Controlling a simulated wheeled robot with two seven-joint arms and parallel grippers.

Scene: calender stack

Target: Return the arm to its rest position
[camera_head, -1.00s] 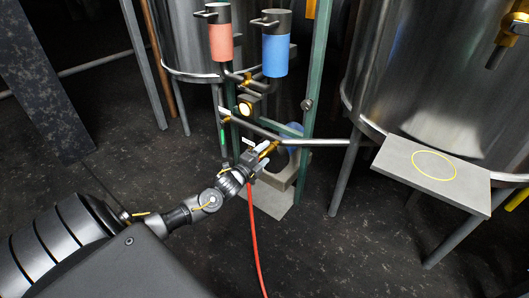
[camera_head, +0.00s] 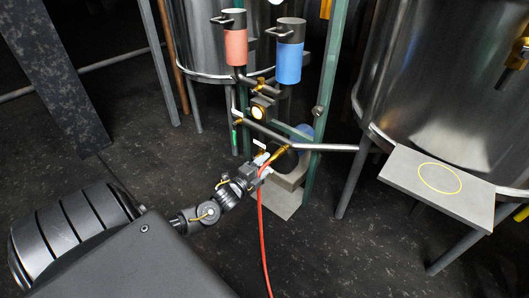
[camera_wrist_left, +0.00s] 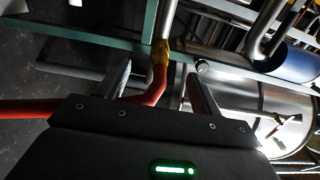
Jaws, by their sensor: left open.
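My left arm comes in from the lower left in the head view. Its left gripper (camera_head: 265,163) is open beside the end of a red hose (camera_head: 262,222), close to a brass fitting (camera_head: 280,153). In the left wrist view, the two fingers of the left gripper (camera_wrist_left: 160,90) stand apart. The red hose (camera_wrist_left: 152,88) passes up between them to a yellow-brass fitting (camera_wrist_left: 161,52) on a metal pipe, with gaps visible on either side. My right gripper is in neither view.
A green frame (camera_head: 325,95) carries a red canister (camera_head: 236,46) and a blue canister (camera_head: 289,64). Steel tanks (camera_head: 425,80) stand behind and right. A grey plate (camera_head: 400,180) with a yellow ring juts out at right. The dark floor (camera_head: 340,260) is clear in front.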

